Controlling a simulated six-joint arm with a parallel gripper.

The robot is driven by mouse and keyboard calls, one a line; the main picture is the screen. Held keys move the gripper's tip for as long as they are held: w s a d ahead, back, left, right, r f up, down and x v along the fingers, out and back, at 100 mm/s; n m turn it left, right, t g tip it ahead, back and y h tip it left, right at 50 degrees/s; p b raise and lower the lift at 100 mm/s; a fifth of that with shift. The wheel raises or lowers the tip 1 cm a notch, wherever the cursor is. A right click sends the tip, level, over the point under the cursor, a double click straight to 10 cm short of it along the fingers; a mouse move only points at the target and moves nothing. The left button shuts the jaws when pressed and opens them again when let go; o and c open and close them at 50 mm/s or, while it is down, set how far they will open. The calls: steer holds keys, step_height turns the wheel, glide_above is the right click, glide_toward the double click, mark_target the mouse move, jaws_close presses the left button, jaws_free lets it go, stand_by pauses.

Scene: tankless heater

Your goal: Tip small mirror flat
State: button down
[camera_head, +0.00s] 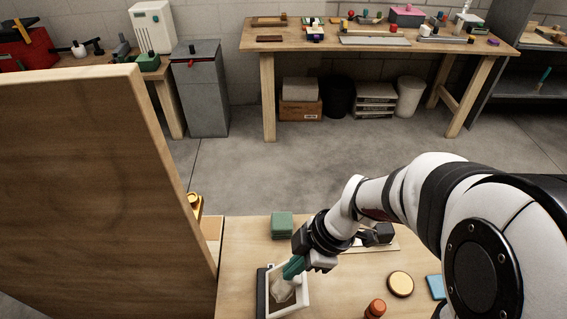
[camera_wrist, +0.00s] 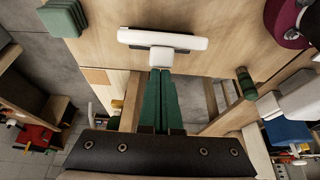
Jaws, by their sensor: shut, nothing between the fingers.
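The small mirror (camera_head: 287,297) has a white frame and a greyish face and stands at the front of the wooden table. A dark part (camera_head: 262,291) shows along its left side. In the wrist view a white bar (camera_wrist: 163,40), seemingly the frame's edge, lies just beyond my fingertips. My gripper (camera_head: 291,268) has green fingers, shut and empty, at the mirror's upper part and covering some of it. In the wrist view the fingertips (camera_wrist: 160,72) meet a small white piece (camera_wrist: 162,57) below the bar. I cannot tell whether they touch the frame.
A green block stack (camera_head: 282,225) stands behind the mirror. A yellowish disc (camera_head: 400,284), an orange-brown knobbed object (camera_head: 376,308) and a blue item (camera_head: 436,287) are to the right. A tall wooden panel (camera_head: 95,180) rises at the left. Clear tabletop (camera_head: 240,245) lies left of the green stack.

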steer(key=shift+d+f, duration=0.4)
steer(key=shift+d, duration=0.45)
steer(key=shift+d+f, duration=1.8)
steer(key=shift+f, duration=0.2)
steer(key=shift+d+f, duration=1.8)
steer(key=shift+f, duration=0.2)
